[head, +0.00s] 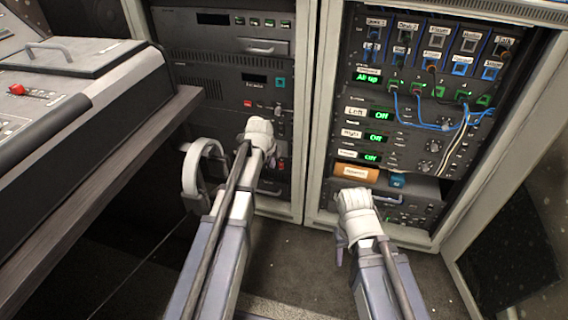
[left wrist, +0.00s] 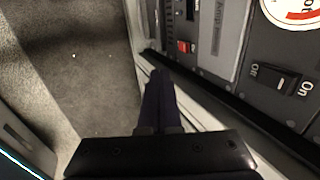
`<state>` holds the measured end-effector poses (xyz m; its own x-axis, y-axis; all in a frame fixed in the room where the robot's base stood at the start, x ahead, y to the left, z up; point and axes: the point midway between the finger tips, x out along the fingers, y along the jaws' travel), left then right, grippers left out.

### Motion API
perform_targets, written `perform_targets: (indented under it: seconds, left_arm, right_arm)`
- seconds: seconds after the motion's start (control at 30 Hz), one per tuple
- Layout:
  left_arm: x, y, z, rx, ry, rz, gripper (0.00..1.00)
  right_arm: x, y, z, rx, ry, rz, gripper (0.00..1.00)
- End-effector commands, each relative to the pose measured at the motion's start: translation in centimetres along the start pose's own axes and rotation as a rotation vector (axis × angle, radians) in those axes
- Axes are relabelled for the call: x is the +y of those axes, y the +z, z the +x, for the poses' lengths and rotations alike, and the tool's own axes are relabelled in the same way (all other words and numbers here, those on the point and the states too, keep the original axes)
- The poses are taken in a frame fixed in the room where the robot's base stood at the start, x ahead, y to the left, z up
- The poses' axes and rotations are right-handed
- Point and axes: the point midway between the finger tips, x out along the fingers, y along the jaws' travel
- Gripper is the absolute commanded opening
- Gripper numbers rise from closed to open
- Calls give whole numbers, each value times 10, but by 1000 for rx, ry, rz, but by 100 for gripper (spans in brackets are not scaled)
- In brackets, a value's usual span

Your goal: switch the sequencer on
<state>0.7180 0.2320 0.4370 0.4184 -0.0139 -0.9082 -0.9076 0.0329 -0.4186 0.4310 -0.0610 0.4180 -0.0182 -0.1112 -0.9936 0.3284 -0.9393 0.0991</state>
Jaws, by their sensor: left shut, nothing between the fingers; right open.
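No label that I can read as sequencer shows. In the left wrist view, a black rocker switch (left wrist: 275,80) marked Off and On sits on a dark panel at the right. A small red switch (left wrist: 185,47) sits on the panel further up, beside a grey plate with lettering. My left gripper (left wrist: 158,78) is shut and empty, low beside the rack's edge and apart from both switches. In the head view, my left gripper (head: 268,158) is in front of the left rack's lower units, its fingers mostly hidden. My right gripper (head: 357,205) is open in front of the right rack's lower part.
The left rack (head: 225,75) holds units with displays and buttons. A desk with a console (head: 75,100) stands at the left. Dark floor lies below.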

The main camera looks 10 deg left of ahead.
Motion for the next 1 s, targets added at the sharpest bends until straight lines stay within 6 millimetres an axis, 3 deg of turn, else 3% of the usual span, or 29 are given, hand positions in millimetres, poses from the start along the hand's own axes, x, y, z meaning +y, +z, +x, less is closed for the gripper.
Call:
perform_targets:
  seconds: [0.53, 1.0]
  left_arm:
    - [1, 0, 11, 0, 1, -1, 0]
    - [2, 0, 76, 0, 1, -2, 0]
  right_arm:
    - [-1, -1, 11, 1, 0, 1, 50]
    - [-7, -5, 70, 4, 0, 2, 50]
